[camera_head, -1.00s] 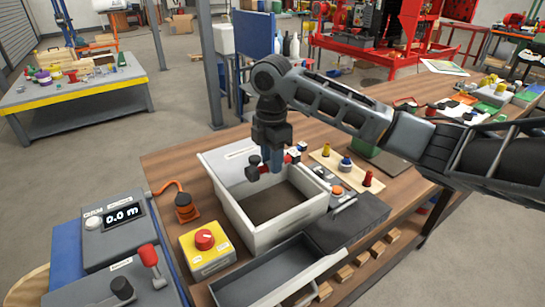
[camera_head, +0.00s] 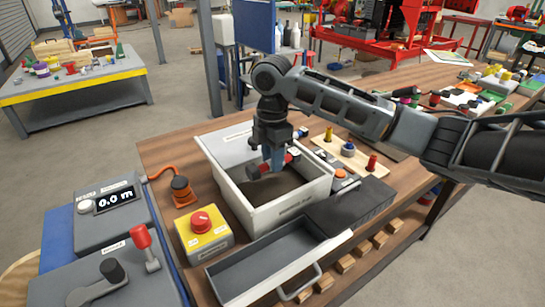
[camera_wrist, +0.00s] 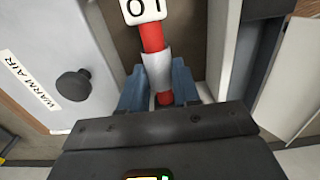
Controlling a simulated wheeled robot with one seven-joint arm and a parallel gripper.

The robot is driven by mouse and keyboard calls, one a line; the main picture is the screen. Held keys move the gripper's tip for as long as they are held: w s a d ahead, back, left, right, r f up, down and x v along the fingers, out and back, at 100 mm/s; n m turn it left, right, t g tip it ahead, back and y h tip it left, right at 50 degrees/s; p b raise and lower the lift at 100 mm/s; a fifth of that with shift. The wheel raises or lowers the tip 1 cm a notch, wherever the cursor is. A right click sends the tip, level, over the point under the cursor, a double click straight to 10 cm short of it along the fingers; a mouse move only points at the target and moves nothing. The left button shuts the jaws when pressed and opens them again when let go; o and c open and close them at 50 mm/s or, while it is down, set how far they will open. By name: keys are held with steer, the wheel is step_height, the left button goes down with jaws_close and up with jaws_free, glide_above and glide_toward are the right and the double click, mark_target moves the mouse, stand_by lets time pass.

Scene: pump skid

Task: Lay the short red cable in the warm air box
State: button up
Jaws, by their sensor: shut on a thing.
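The short red cable (camera_wrist: 152,37) is between the blue-grey fingers of my gripper (camera_wrist: 158,88). In the wrist view it has a pale grey sleeve and a white tag (camera_wrist: 142,10) marked 01; its lower part is hidden by my gripper. In the head view my gripper (camera_head: 273,163) points down over the opening of the warm air box (camera_head: 292,208), and the cable (camera_head: 290,158) shows beside the fingers. The box is pale and has a dark floor. A panel with a black knob (camera_wrist: 73,85) carries the WARM AIR label (camera_wrist: 32,80). Contact with the floor cannot be told.
A yellow box with a red button (camera_head: 203,235) stands left of the warm air box. An empty grey tray (camera_head: 275,268) lies in front. A board with coloured pegs (camera_head: 347,150) and a dark block (camera_head: 350,203) stand to the right.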

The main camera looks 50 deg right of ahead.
steer(key=shift+f, duration=0.25)
steer(key=shift+f+b, duration=0.3)
steer(key=shift+f, duration=0.05)
steer(key=shift+f+b, duration=1.85)
steer(key=shift+f, duration=1.55)
steer(key=o, duration=1)
steer(key=shift+r, duration=3.9)
